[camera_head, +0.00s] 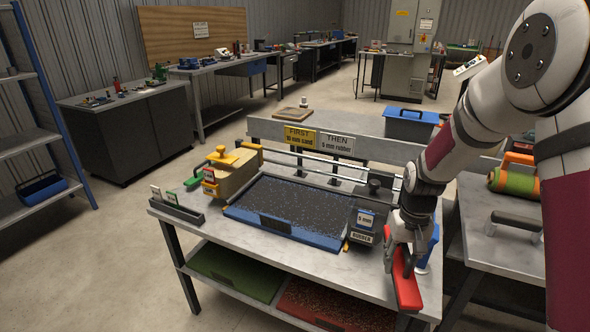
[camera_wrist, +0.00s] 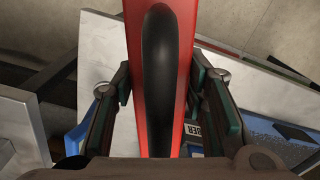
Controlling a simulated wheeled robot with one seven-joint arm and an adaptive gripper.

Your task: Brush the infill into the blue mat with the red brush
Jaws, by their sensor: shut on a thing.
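The blue mat (camera_head: 313,238) lies on the metal table, its blue front edge facing me and its top covered with dark, speckled infill. The red brush (camera_head: 406,283) is at the table's right front corner, to the right of the mat. My gripper (camera_head: 403,253) is above the brush and shut on it. In the wrist view the brush (camera_wrist: 182,60) runs up the middle, with its black handle (camera_wrist: 158,75) between my fingers (camera_wrist: 160,95). The bristles are hidden below. Part of the blue mat (camera_wrist: 262,128) shows at the right of the wrist view.
A "5 mm rubber" container (camera_head: 364,224) stands between mat and brush. A sand-coloured block with a yellow handle (camera_head: 232,170) stands at the mat's left. A rail with "FIRST" (camera_head: 299,138) and "THEN" (camera_head: 337,145) signs runs behind.

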